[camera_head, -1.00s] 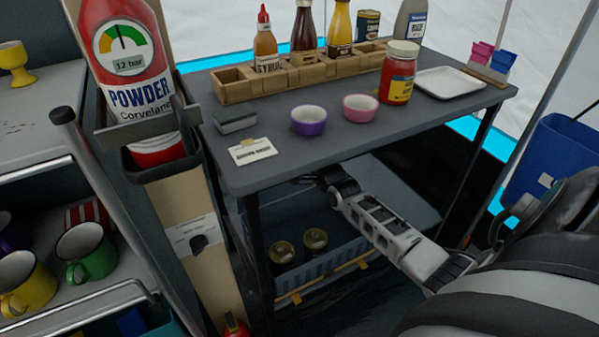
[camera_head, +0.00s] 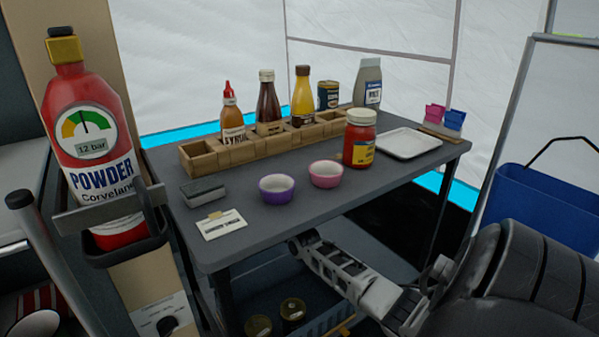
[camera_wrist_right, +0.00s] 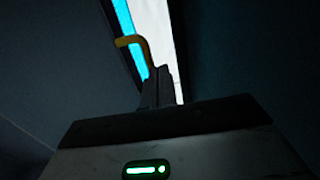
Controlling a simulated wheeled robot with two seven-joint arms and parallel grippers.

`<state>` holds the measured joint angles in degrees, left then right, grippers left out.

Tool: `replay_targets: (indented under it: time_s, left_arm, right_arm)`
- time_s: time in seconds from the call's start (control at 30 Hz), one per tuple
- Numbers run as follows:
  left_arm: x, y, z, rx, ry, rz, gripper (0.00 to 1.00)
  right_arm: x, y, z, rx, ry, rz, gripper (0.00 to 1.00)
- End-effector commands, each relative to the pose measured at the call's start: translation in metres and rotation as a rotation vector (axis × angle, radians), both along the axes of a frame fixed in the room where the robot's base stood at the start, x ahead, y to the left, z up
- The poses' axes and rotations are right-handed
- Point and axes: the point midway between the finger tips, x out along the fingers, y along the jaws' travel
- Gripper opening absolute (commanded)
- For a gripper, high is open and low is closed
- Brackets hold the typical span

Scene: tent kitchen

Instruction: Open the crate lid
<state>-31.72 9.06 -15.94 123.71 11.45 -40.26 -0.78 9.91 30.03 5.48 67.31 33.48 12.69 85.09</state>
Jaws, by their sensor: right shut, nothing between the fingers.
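A blue-grey crate (camera_head: 328,319) is on the low shelf under the table, cut off by the bottom edge of the head view. Yellow fittings show on its front. I cannot make out its lid. My right arm reaches in under the tabletop, and its fingertips are hidden there in the head view. In the right wrist view my right gripper (camera_wrist_right: 158,84) is shut and empty. A yellow bent piece (camera_wrist_right: 136,42) shows beside the fingertips; I cannot tell whether they touch or what it belongs to. My left gripper is out of view.
The grey tabletop (camera_head: 250,236) hangs over the shelf and holds a wooden bottle rack (camera_head: 205,158), two bowls, a red jar (camera_head: 359,140) and a white tray (camera_head: 407,144). Two dark-lidded jars (camera_head: 293,311) stand by the crate. A red powder extinguisher (camera_head: 93,150) is at left.

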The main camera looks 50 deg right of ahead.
Motion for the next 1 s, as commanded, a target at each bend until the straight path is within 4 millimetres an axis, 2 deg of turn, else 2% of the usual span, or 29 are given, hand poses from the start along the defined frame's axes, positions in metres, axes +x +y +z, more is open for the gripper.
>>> replay_targets:
  time_s: [0.17,0.43,0.7,0.83,1.0]
  left_arm:
    - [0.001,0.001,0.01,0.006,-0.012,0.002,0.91]
    - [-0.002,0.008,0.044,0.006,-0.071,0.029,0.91]
    - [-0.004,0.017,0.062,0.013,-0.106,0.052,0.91]
    - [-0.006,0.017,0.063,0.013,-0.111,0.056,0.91]
    - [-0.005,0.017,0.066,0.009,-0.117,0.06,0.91]
  right_arm:
    - [-0.017,0.006,-0.001,0.001,0.003,0.001,0.0]
    - [-0.078,0.023,-0.006,0.002,0.006,0.0,0.0]
    - [-0.131,0.039,-0.012,0.002,0.005,-0.002,0.0]
    - [-0.145,0.043,-0.014,0.0,0.002,-0.002,0.0]
    - [-0.152,0.045,-0.015,0.0,0.001,-0.002,0.0]
